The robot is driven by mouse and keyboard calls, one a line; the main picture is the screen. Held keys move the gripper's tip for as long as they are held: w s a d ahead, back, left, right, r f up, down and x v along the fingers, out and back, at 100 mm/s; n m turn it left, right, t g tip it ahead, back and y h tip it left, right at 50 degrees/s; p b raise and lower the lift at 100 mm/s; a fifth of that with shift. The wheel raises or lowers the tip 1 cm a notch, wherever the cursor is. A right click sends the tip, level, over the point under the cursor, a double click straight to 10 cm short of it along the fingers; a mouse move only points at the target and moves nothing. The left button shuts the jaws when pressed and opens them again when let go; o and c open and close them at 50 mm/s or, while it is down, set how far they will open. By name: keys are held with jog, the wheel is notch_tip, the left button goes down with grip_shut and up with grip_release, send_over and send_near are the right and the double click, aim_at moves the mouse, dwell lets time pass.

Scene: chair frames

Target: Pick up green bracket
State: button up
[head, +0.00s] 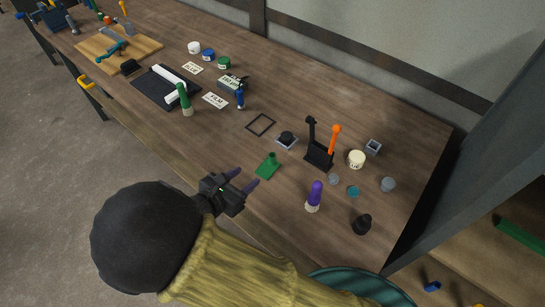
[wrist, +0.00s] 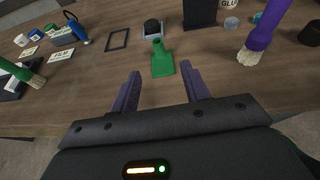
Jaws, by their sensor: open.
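The green bracket (head: 267,166) lies on the wooden workbench near its front edge. It has a flat wide part and a narrower stub pointing away from me. In the wrist view the bracket (wrist: 162,62) is centred just beyond my fingertips. My gripper (head: 244,178) is open and empty at the bench's front edge, to the left of and nearer than the bracket. In the wrist view the two purple fingers of my gripper (wrist: 161,80) point at the bracket, one to each side of its line. They appear apart from it.
A purple-handled brush (head: 314,196) stands to the right of the bracket. Behind it are a small tray with a black knob (head: 287,140) and a black holder (head: 319,155) with an orange-handled tool. A thin black frame (head: 260,124) lies back left. The bench right around the bracket is clear.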

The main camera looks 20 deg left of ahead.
aim_at(275, 154)
jog(key=shift+d, duration=0.1)
jog(key=shift+w+d+f, duration=0.15)
jog(key=shift+w+f, duration=0.05)
jog(key=shift+w, duration=0.25)
jog(key=p+x, duration=0.1)
jog(key=x, duration=1)
jog(key=shift+p, duration=0.35)
jog(key=shift+w+f, duration=0.1)
jog(key=shift+w, duration=0.15)
jog(key=shift+a+f+p+x, duration=0.15)
jog(key=shift+p+x, duration=0.25)
jog(key=shift+x, duration=0.8)
jog(key=shift+a+f+p+x, duration=0.1)
jog(key=shift+a+p+x, duration=0.2)
jog(key=shift+x, duration=0.95)
jog(key=shift+d, duration=0.1)
grip_shut()
